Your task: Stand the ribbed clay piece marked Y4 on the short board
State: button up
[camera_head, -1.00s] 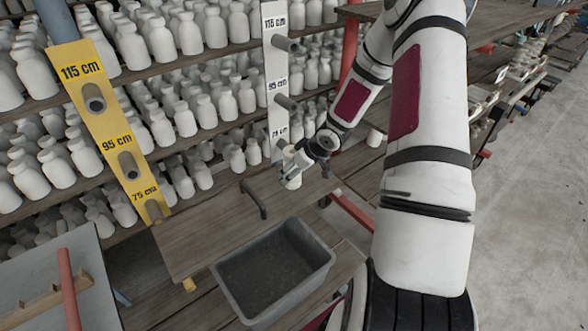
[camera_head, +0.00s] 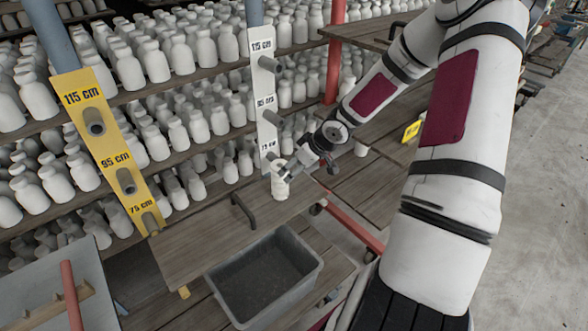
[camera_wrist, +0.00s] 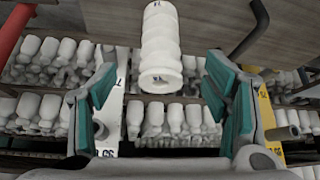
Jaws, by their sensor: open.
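A pale ribbed clay piece (camera_head: 280,187) stands upright on the wooden board (camera_head: 205,235) with the dark handle, near its far right corner. It also shows in the wrist view (camera_wrist: 160,45), upside down there, with small dark marks that I cannot read for sure. My gripper (camera_head: 292,171) is beside its top, on the upper right. In the wrist view my gripper (camera_wrist: 160,85) has its teal-padded fingers wide apart. The piece lies beyond and between them in that picture, with clear gaps on both sides.
A grey bin (camera_head: 315,275) stands in front of the board. A dark handle (camera_head: 243,210) rises from the board left of the piece. A white height post (camera_head: 265,100) and shelves of white bottles stand behind. A yellow height strip (camera_head: 110,140) is at left.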

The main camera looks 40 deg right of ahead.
jog(key=s+a+r+m+g+h, duration=0.1)
jog(key=s+a+r+h, duration=0.3)
jog(key=r, duration=0.7)
jog(key=s+a+r+g+h, duration=0.15)
jog(key=s+a+r, duration=0.4)
jog(key=r, duration=0.55)
jog(key=s+a+r+y, duration=0.2)
jog(key=s+a+r, duration=0.2)
jog(key=s+a, duration=0.2)
jog(key=s+a+r+m+t+y, duration=0.1)
jog(key=s+a+r+y, duration=0.1)
jog(key=s+a+r, duration=0.2)
jog(key=s+a, duration=0.3)
jog(key=s, duration=0.3)
jog(key=shift+a+r, duration=0.25)
jog(key=shift+a, duration=0.05)
jog(key=shift+t, duration=0.25)
